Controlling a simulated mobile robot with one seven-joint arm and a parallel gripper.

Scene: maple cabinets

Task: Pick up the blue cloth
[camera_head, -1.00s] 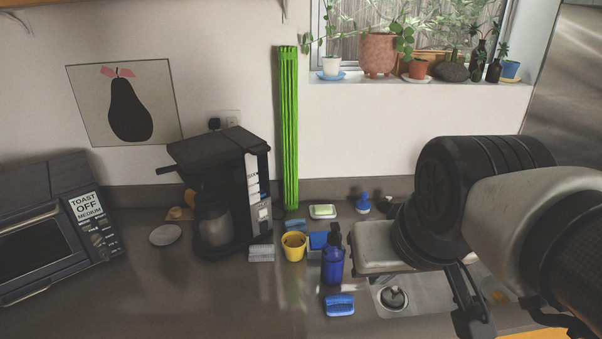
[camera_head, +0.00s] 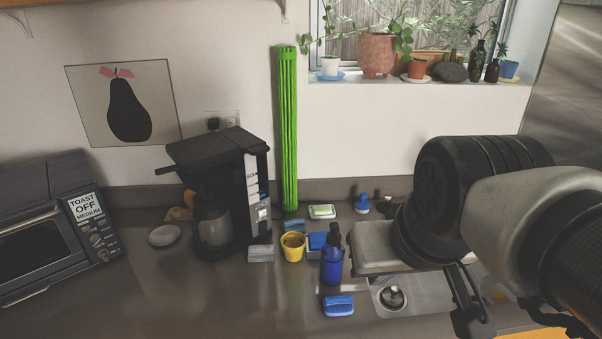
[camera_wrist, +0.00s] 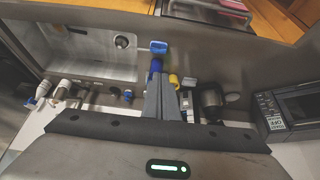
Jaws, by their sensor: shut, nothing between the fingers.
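A small blue item (camera_head: 339,306) with a paler edge lies flat near the front of the counter, left of the sink; I cannot tell whether it is cloth or a sponge. It also shows in the wrist view (camera_wrist: 158,47). Another flat blue piece (camera_head: 316,241) is partly hidden behind a dark blue pump bottle (camera_head: 332,265). A folded grey-blue piece (camera_head: 294,225) lies behind the yellow cup (camera_head: 293,247). My gripper (camera_wrist: 161,80) is shut and empty in the wrist view, apart from the blue item. In the head view my arm is at the right, over the sink area.
The sink (camera_head: 425,296) is partly hidden by my arm. A coffee maker (camera_head: 223,190) and a toaster oven (camera_head: 50,240) stand at the left. A grey sponge-like block (camera_head: 260,253) lies beside the cup. The counter front left of the blue item is clear.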

